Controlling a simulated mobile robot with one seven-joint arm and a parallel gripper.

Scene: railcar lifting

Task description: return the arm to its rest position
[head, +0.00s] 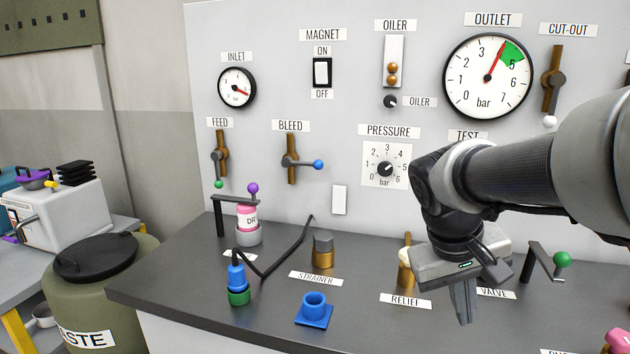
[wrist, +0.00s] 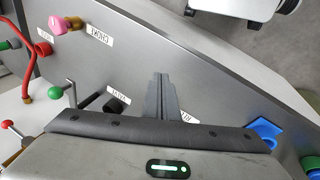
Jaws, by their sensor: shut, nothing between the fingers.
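My gripper (head: 466,307) hangs on the right in the head view, above the dark bench (head: 180,288), fingers pointing down. Its fingers are shut together with nothing between them. It is near the RELIEF label (head: 405,301) and the VALVE label (head: 496,294), and my arm hides part of the wall panel behind it. In the wrist view the closed fingers (wrist: 161,98) point over the bench surface, apart from the objects there.
A brass relief fitting (head: 405,272) stands just left of my gripper; a green-knobbed crank (head: 561,260) stands to its right. The gauge panel (head: 270,30) rises behind.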

